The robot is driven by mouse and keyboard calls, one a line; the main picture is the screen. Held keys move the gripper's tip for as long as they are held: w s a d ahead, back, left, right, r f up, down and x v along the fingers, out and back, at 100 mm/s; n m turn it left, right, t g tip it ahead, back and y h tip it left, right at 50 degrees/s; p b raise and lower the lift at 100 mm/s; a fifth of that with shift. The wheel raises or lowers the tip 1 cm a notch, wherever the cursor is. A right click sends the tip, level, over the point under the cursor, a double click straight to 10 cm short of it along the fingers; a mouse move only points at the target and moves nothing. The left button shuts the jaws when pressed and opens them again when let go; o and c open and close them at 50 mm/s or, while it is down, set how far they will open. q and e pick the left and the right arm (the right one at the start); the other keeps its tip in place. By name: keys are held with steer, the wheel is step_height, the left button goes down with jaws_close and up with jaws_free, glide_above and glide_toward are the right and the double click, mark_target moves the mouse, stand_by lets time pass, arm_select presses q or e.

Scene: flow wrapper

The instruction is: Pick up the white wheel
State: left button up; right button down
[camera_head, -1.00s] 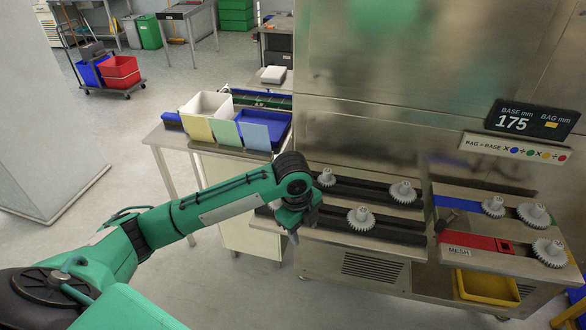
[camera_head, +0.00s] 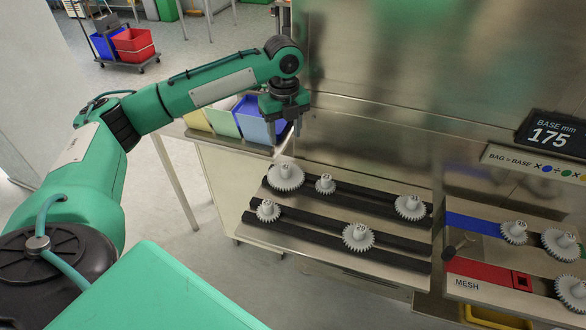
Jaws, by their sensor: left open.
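Several white toothed wheels with numbered hubs are in view, and I cannot tell which one is meant. A large white wheel (camera_head: 285,179) lies at the back left of the dark rails, with a small wheel (camera_head: 325,185) to its right. Other wheels lie at the front left (camera_head: 268,211), front middle (camera_head: 358,238) and right (camera_head: 410,208) of the rails. My left gripper (camera_head: 287,138) is open, points down and is above and apart from the large back-left wheel. My right gripper is not in view.
The steel bench at right has a blue strip (camera_head: 472,224), a red MESH strip (camera_head: 485,271) and more white wheels (camera_head: 514,232). A tall steel panel (camera_head: 410,90) stands behind the rails.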

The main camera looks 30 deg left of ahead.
arm_select(q)
steer(key=shift+s+f+p, duration=0.2)
steer(key=shift+s+f, duration=0.25)
steer(key=shift+f, duration=0.15)
steer(key=shift+s+f+p, duration=0.15)
steer(key=shift+s+f, duration=0.25)
steer(key=shift+f, duration=0.2)
glide_above(286, 166)
steer(key=f, duration=0.4)
steer(key=shift+s+a+f+p, duration=0.1)
steer(key=shift+s+a+p, duration=0.05)
steer(key=shift+s+p, duration=0.2)
steer(key=shift+w+f, duration=0.1)
steer(key=shift+f, duration=0.15)
steer(key=shift+f+p, duration=0.55)
steer(key=shift+f, duration=0.05)
steer(key=f, duration=0.1)
steer(key=f+p, duration=0.1)
steer(key=f, duration=0.1)
steer(key=shift+w+d+f, duration=0.2)
steer(key=shift+f, duration=0.3)
steer(key=c, duration=0.3)
jaws_close()
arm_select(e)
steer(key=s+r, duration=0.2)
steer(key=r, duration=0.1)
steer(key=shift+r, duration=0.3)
arm_select(q)
steer(key=shift+r, duration=0.15)
